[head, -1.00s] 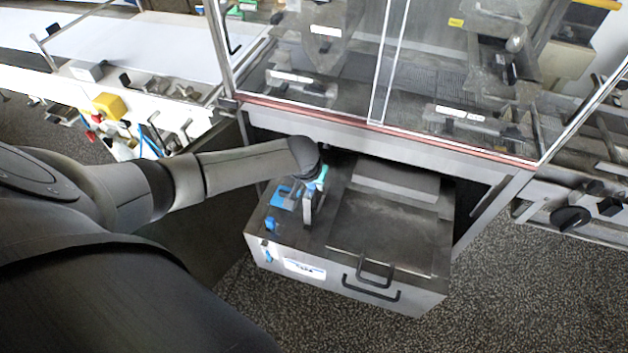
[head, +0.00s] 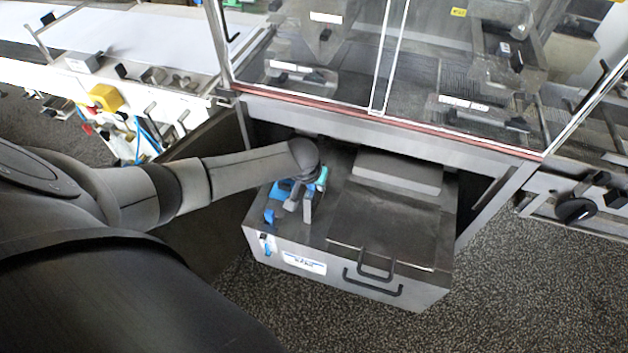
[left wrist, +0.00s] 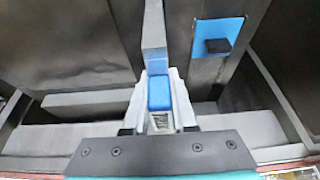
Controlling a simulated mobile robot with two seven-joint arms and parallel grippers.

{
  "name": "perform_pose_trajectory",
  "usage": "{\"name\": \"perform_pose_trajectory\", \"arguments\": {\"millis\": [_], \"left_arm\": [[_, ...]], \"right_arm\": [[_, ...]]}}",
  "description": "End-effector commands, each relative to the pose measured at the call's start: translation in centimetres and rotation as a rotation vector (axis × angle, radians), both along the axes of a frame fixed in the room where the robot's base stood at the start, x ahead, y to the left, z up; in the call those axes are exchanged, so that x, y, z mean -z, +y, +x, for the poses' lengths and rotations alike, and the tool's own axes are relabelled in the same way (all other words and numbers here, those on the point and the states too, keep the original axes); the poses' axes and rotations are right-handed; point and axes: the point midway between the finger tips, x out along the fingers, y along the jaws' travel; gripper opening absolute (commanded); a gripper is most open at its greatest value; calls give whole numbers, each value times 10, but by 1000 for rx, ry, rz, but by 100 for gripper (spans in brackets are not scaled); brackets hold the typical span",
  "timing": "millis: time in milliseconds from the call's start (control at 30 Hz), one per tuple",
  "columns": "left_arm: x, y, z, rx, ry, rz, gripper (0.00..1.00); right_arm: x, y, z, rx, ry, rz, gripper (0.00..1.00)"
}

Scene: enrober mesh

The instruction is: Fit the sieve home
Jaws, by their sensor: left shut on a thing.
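My left gripper (head: 299,204) is low over the left part of the top of the metal tank (head: 330,262). In the left wrist view the gripper (left wrist: 159,118) is shut on a blue grip (left wrist: 158,92), which I take to be the sieve's handle. A narrow blue-grey bar (left wrist: 153,45) runs on beyond the grip. The sieve's mesh does not show, and I cannot tell how it is seated. A blue plate with a black knob (left wrist: 218,45) lies to the right in the wrist view. My right gripper is not in view.
A hinged-looking lid (head: 385,230) with a black handle covers the tank's right part, with a grey block (head: 398,172) behind it. The machine's frame edge (head: 390,145) and clear panels overhang the tank's back. Speckled floor (head: 520,290) is open at right.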

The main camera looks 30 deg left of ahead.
Motion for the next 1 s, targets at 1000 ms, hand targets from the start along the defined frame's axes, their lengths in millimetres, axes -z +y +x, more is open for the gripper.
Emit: {"name": "perform_pose_trajectory", "arguments": {"millis": [1000], "left_arm": [[42, 0, 0, 0, -1, 0, 0]], "right_arm": [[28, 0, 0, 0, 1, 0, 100]]}}
